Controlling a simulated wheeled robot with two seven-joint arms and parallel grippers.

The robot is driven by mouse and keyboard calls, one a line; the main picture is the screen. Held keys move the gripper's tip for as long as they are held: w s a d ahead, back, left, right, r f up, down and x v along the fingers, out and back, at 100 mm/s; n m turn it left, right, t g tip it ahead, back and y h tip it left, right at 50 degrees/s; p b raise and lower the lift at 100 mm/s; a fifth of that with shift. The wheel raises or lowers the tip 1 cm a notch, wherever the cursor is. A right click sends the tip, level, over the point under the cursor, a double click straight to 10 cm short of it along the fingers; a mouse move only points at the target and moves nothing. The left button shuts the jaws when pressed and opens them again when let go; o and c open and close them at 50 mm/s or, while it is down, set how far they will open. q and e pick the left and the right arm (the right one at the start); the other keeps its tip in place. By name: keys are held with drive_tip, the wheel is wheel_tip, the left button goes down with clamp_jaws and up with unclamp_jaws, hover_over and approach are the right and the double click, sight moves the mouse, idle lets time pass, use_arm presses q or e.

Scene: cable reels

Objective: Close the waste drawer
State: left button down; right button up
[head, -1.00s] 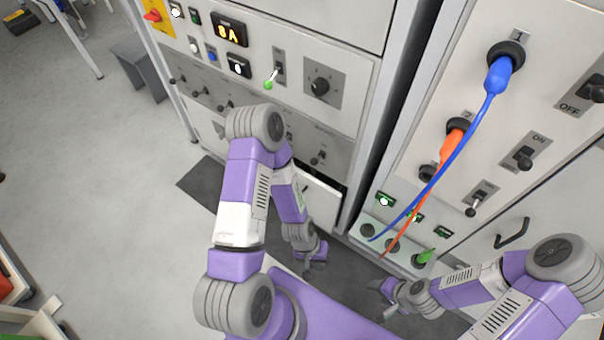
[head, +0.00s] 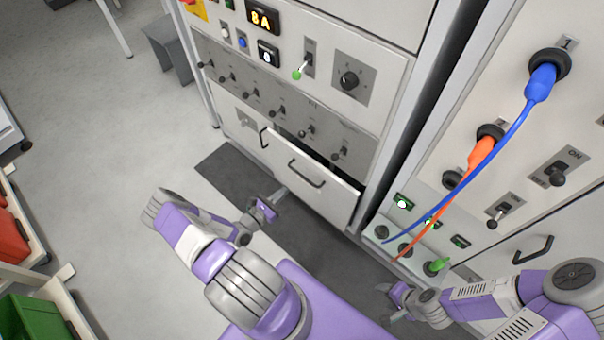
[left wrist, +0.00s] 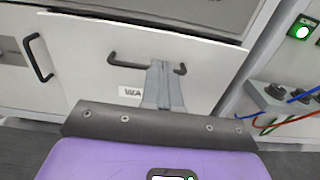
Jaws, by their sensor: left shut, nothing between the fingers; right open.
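The waste drawer (head: 312,192) is a white front with a black bar handle (head: 306,174), low in the left cabinet. It stands partly open, with a dark gap along its top edge. In the left wrist view the drawer front (left wrist: 205,85) shows a label partly hidden, reading "WA". My left gripper (head: 279,194) is shut and empty, in front of the drawer's lower left part. In the left wrist view its fingers (left wrist: 162,72) overlap the handle; I cannot tell whether they touch. My right gripper (head: 388,303) is open at the lower right, away from the drawer.
A white cabinet door with a handle (head: 264,138) is left of the drawer. Blue (head: 500,140) and orange (head: 455,190) cables hang from the right panel to a socket ledge (head: 372,226). A grey stool (head: 168,48) stands back left.

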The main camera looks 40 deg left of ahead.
sight(312, 163)
use_arm(q)
drive_tip(key=w+b, duration=0.1)
drive_tip(key=w, duration=0.3)
drive_tip(key=w+b, duration=0.1)
drive_tip(key=w, duration=0.3)
drive_tip(key=w+b, duration=0.1)
drive_tip(key=w, duration=0.3)
drive_tip(key=shift+w+d+f+b, duration=0.1)
drive_tip(key=shift+w+d+b, duration=0.25)
drive_tip(key=shift+w+d, duration=0.05)
drive_tip(key=shift+w, duration=0.5)
use_arm(e)
wheel_tip(312, 163, down, 4)
drive_tip(key=shift+r, duration=0.1)
